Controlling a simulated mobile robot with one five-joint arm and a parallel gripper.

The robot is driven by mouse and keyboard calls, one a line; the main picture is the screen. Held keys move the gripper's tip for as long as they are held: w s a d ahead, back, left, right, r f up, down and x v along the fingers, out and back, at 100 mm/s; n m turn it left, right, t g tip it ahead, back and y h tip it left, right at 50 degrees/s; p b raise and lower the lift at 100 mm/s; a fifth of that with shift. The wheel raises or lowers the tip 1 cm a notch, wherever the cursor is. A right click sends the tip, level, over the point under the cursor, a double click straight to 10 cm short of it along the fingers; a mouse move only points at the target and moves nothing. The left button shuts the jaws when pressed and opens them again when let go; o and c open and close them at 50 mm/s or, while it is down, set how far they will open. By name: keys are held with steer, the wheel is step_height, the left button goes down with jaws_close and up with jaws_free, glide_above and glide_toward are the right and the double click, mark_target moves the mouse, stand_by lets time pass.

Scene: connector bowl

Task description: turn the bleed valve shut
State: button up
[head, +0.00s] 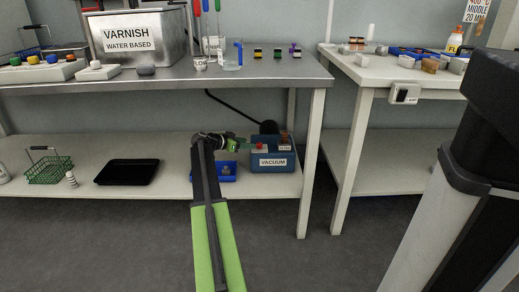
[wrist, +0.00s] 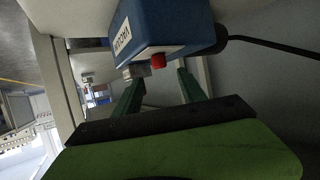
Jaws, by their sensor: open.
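The vacuum unit (head: 273,167) is a blue box with a white VACUUM label, standing on the lower shelf under the left bench. In the wrist view the vacuum unit (wrist: 175,25) fills the top of the picture, turned sideways. A red knob (wrist: 158,61) sticks out of it, with a grey block (wrist: 136,71) to its left. I cannot tell for certain which part is the bleed valve. My gripper (wrist: 159,77) is open and empty, its two dark green fingers pointing at the unit on either side of the knob. In the head view my gripper (head: 252,146) is at the unit's left.
A blue bin (head: 228,172) stands left of the vacuum unit, partly behind my arm. A black tray (head: 128,172) and green basket (head: 50,170) are further left on the lower shelf (head: 85,148). The metal bench top (head: 200,75) overhangs it. A bench leg (head: 313,165) stands to the right.

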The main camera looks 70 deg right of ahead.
mark_target(259, 143)
steer(key=b+x, duration=0.2)
steer(key=x, duration=0.6)
steer(key=shift+s+d+f+b, duration=0.15)
steer(key=shift+d+f+b, duration=0.05)
steer(key=shift+d+b, duration=0.15)
